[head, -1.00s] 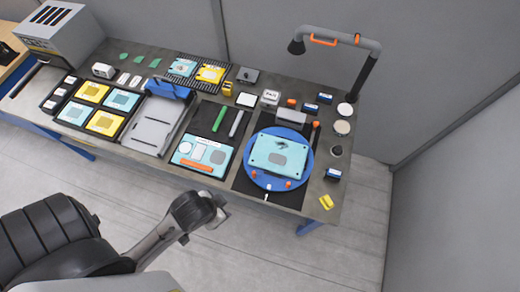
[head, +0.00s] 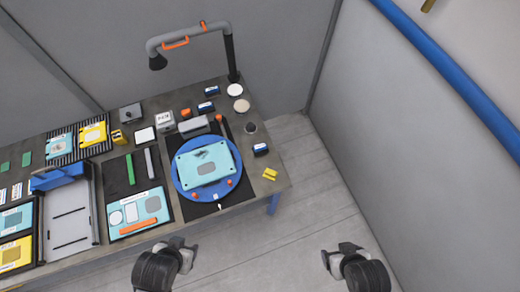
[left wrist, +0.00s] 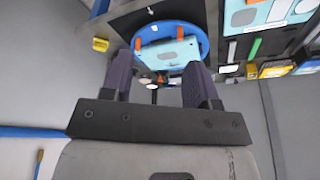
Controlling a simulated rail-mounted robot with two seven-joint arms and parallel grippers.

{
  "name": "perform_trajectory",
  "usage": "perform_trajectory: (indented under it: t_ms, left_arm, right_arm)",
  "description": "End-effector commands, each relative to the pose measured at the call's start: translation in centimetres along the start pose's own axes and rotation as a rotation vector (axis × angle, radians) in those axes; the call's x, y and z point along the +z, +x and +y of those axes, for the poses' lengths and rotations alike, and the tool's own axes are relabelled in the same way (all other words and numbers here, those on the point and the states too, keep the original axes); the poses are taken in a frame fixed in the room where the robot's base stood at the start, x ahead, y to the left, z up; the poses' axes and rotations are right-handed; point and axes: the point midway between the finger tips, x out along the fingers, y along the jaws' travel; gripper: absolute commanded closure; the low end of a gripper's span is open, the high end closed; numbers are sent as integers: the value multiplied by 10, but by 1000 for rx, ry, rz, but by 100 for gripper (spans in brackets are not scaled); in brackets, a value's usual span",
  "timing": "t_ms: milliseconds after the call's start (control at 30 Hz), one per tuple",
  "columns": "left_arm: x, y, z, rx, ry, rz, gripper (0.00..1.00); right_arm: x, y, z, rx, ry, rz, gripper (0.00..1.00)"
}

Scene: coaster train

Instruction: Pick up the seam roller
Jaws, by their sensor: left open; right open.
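No seam roller can be told for certain at this size. A small orange-and-dark tool (head: 218,119) stands or lies at the back right of the blue turntable (head: 180,187) and may be it. The turntable carries a light-blue panel (head: 205,164) and also shows in the left wrist view (left wrist: 203,38). My left gripper (head: 183,250) is open and empty in front of the table. In the left wrist view its two fingers (left wrist: 165,88) are spread with nothing between them. My right gripper (head: 341,251) is open and empty, over the floor to the right of the table.
A yellow piece (head: 270,174) lies near the table's right edge. A lamp (head: 158,62) arches over the back. A green bar (head: 130,168), a light-blue tray with an orange bar (head: 138,225) and a grey tray (head: 70,215) lie left. The floor between table and right wall is clear.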

Motion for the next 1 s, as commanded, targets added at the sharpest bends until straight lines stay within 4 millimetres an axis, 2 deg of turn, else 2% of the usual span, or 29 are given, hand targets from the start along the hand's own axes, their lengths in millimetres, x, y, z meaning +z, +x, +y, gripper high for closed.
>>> perform_trajectory:
  t_ms: [67,567,1000]
  left_arm:
    - [0,0,-1,-2,2,0,46]
    - [1,0,-3,-9,11,-2,0]
    - [0,0,-1,-2,2,-1,0]
  right_arm:
    - [0,0,0,0,0,0,22]
    - [-1,0,-3,-8,10,1,22]
    - [0,0,-3,-8,10,1,22]
